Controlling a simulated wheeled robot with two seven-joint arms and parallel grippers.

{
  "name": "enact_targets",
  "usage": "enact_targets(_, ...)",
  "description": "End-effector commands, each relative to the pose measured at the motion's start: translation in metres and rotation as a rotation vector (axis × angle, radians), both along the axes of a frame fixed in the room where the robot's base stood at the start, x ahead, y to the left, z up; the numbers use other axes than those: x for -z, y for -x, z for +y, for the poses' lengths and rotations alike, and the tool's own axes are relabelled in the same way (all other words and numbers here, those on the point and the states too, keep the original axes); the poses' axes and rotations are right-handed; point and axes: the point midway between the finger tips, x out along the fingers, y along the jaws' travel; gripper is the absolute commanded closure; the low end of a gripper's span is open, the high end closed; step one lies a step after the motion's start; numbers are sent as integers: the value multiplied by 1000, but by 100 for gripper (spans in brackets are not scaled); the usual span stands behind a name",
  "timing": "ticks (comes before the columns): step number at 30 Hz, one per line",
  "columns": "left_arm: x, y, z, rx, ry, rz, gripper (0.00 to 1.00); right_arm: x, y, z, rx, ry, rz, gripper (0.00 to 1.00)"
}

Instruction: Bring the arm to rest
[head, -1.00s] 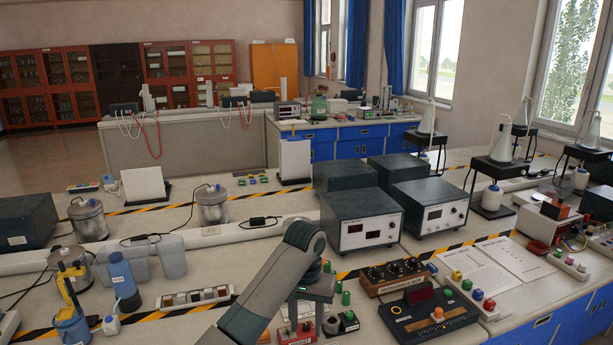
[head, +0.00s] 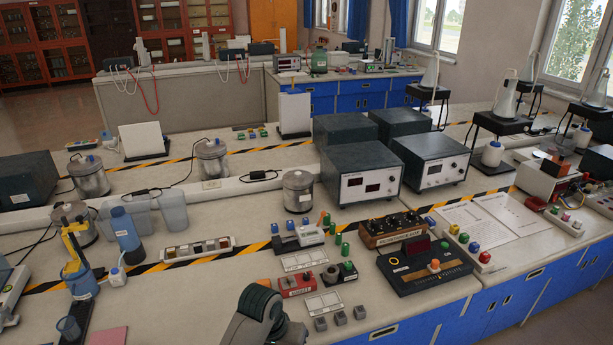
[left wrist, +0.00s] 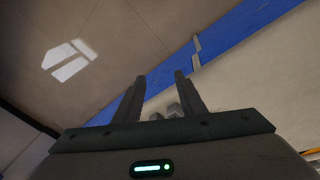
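My left gripper (left wrist: 160,92) shows in the left wrist view. Its two dark fingers stand apart, with no object held between them. Beyond the fingers lie the pale bench top, its blue front and the brown floor. In the head view, a dark rounded link of my arm (head: 262,315) is at the bottom edge, low in front of the bench. The gripper itself is out of the head view, and my right gripper is in neither view.
The bench (head: 220,300) is crowded.

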Motion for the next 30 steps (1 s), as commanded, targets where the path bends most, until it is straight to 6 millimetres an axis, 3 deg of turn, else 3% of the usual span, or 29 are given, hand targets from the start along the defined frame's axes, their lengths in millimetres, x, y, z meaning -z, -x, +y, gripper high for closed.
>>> enact_targets(6,34,66,34,-39,17,-39,63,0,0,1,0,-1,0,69)
enact_targets(13,50,136,77,-79,-2,-90,63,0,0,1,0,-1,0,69)
enact_targets(21,44,214,129,-111,-63,-151,63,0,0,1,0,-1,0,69)
enact_targets(30,30,258,162,-120,-119,-187,63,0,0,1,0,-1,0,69)
